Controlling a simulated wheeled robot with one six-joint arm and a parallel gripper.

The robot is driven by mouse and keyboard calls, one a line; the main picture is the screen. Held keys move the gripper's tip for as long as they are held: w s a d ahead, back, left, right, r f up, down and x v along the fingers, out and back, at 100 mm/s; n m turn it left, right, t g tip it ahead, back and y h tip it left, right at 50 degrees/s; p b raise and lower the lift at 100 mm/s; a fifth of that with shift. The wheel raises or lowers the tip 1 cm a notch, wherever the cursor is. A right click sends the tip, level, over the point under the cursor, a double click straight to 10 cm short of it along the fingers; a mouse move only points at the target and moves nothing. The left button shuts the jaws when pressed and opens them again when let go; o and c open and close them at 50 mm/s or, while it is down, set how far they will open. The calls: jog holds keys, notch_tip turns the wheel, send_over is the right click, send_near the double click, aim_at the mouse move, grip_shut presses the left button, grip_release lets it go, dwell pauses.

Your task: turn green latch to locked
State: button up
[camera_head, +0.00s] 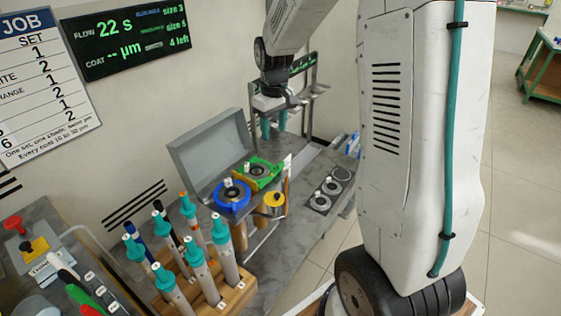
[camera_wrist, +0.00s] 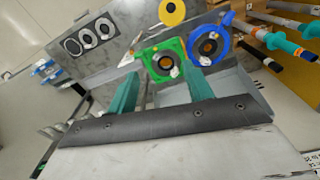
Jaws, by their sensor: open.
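The green latch (camera_head: 271,174) has a dark round centre and a small white knob. It sits beside the blue latch (camera_head: 239,207) at the grey open-lidded box (camera_head: 206,150). My gripper (camera_head: 273,132) is above and behind the latch in the head view, teal fingers pointing down. The wrist view shows the fingers of my gripper (camera_wrist: 163,75) open and apart, with nothing between them. I cannot tell the latch's locked position.
A yellow disc (camera_head: 274,198) is close beside the latches. Teal-capped rods (camera_head: 222,245) stand in a wooden rack at the front. A plate with round fittings (camera_head: 324,195) lies on the bench to the right. A metal frame (camera_head: 309,85) stands close behind my gripper.

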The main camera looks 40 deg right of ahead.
send_over(281, 163)
jog(key=shift+n, duration=0.3)
notch_tip(281, 163, down, 12)
jog(key=shift+w+r, duration=0.1)
notch_tip(281, 163, down, 8)
jog(key=shift+r, duration=0.1)
jog(key=c, duration=1)
